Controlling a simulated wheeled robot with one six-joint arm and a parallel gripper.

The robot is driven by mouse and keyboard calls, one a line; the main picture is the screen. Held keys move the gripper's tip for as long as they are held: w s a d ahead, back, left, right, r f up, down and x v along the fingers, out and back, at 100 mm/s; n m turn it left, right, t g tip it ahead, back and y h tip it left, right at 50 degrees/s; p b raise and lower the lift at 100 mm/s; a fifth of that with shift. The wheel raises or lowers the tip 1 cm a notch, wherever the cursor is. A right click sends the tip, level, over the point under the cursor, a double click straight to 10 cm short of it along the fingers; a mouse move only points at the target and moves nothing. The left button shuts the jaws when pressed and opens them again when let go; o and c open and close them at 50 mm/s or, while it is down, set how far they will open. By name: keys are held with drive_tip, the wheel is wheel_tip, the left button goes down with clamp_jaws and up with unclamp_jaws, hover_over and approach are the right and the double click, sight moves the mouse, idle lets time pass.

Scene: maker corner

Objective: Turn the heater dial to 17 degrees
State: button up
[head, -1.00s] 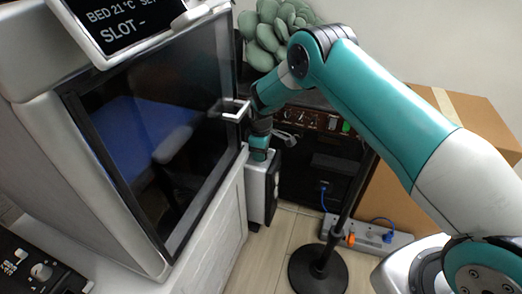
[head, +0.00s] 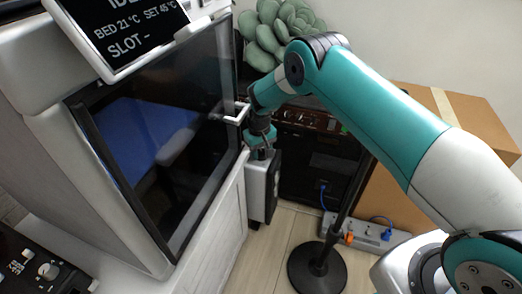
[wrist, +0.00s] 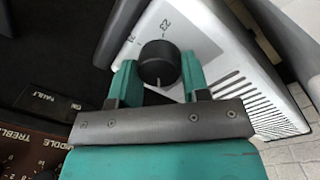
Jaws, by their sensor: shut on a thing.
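The heater (head: 257,192) is a white box with a dark side, on the floor beside the white cabinet. In the wrist view its white top (wrist: 205,42) carries a round black dial (wrist: 159,62). Printed numbers stand beyond the dial; one looks like 23, another is hard to read. A pale pointer mark on the dial faces my gripper's palm. My gripper (wrist: 158,80) is shut on the dial, one teal finger on each side. In the head view my gripper (head: 260,143) is above the heater's top, and the dial is hidden there.
A white-framed enclosure with a dark glass door and handle (head: 237,114) stands close left of my gripper. A dark amplifier (head: 302,150) is just behind. A black stand base (head: 317,270), a power strip (head: 368,234) and a cardboard box (head: 405,200) are to the right.

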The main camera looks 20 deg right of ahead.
drive_tip(key=shift+m, duration=0.6)
drive_tip(key=o, duration=0.9)
drive_tip(key=r+p, duration=0.1)
drive_tip(key=r, duration=0.4)
drive_tip(key=r+p, duration=0.2)
drive_tip(key=r, duration=0.4)
drive_tip(key=a+r+p, duration=0.1)
drive_tip(key=r, duration=0.5)
drive_tip(key=shift+r, duration=0.2)
